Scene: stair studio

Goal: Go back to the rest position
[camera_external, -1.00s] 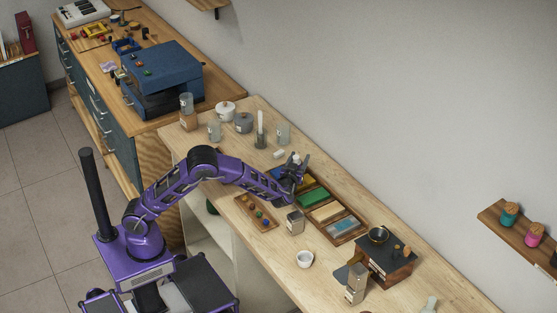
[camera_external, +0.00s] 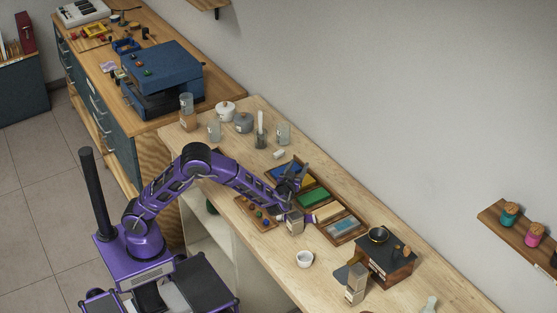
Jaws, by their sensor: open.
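My purple arm reaches from its base at the lower left over the light wood bench (camera_external: 262,270). My gripper (camera_external: 292,203) is open and low over the bench, close to a small metallic grey box (camera_external: 295,225). From this angle I cannot tell whether its fingers touch the box or only stand in front of or beside it. The wrist covers part of a wooden tray with coloured blocks, of which a green block (camera_external: 313,198) shows.
A small tray of coloured balls (camera_external: 256,213) lies left of the gripper. A white cup (camera_external: 304,259), a wooden grinder box (camera_external: 385,262) and a metal canister (camera_external: 355,284) stand nearer the front. Glass jars (camera_external: 283,133) stand at the back. A blue machine (camera_external: 162,78) stands on the neighbouring cabinet.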

